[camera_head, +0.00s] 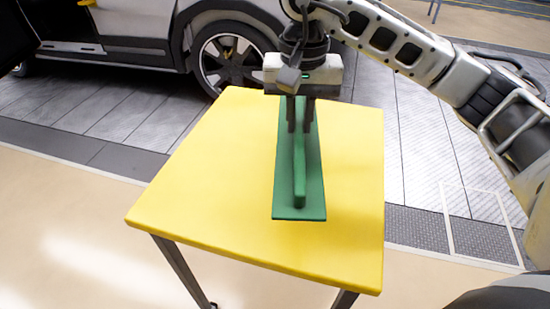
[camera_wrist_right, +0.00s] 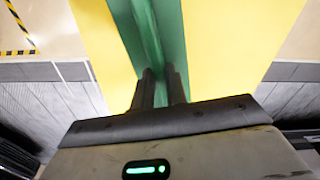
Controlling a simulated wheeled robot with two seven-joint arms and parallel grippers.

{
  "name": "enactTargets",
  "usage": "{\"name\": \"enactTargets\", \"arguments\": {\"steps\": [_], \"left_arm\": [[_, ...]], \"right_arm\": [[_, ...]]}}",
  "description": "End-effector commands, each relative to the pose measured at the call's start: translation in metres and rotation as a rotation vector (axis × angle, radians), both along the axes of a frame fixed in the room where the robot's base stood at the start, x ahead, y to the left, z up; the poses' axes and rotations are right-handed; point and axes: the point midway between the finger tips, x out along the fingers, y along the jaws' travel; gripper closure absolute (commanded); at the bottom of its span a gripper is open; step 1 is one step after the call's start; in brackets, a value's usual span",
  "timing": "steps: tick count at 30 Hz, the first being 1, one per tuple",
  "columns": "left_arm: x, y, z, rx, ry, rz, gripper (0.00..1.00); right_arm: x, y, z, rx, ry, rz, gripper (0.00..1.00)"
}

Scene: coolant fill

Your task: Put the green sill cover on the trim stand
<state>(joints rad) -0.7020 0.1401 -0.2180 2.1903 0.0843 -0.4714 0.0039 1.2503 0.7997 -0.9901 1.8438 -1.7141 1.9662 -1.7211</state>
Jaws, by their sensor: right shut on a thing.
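The green sill cover (camera_head: 312,180) is a long flat strip with a raised rib along its middle. It is over the yellow top of the trim stand (camera_head: 220,165), lengthwise away from me. My right gripper (camera_head: 301,128) points down and is shut on the rib, toward the cover's far part. In the right wrist view the two fingers (camera_wrist_right: 160,90) close around the rib of the cover (camera_wrist_right: 155,35). I cannot tell whether the cover rests on the top or is just above it. My left gripper is not in view.
A white car with a dark wheel (camera_head: 232,55) stands behind the stand. The stand's yellow top is bare to the left and right of the cover. Grey floor panels (camera_head: 50,105) lie behind, and beige floor (camera_head: 70,225) lies at the front left.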

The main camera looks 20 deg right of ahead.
Motion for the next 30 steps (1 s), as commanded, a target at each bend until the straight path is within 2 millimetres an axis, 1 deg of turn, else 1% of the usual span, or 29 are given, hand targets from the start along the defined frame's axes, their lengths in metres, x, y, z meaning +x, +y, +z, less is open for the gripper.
{"name": "enactTargets", "arguments": {"steps": [1,3,6,9,11,14,23,24,27,30], "left_arm": [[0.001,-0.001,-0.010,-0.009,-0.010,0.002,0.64],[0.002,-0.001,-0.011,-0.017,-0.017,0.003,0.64],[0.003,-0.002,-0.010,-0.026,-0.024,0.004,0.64],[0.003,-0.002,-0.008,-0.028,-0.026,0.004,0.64],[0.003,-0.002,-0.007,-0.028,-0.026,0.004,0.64],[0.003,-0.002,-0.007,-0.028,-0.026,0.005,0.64],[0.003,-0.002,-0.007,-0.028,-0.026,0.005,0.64],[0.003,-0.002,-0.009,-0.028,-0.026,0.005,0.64],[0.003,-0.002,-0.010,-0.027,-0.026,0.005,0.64],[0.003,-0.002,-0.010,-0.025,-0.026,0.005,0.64]], "right_arm": [[0.011,-0.005,-0.007,0.004,-0.004,-0.068,1.00],[0.022,-0.011,-0.005,0.008,-0.003,-0.146,1.00],[0.030,-0.016,-0.002,0.011,0.001,-0.211,1.00],[0.032,-0.019,-0.001,0.011,0.001,-0.232,1.00],[0.031,-0.023,-0.002,0.012,0.002,-0.235,1.00],[0.027,-0.038,-0.009,0.010,0.004,-0.237,1.00],[0.008,-0.110,-0.042,0.008,0.004,-0.237,1.00],[0.006,-0.116,-0.052,0.008,0.006,-0.234,1.00],[0.003,-0.130,-0.070,0.008,0.006,-0.233,1.00],[0.001,-0.140,-0.082,0.010,0.003,-0.231,1.00]]}}
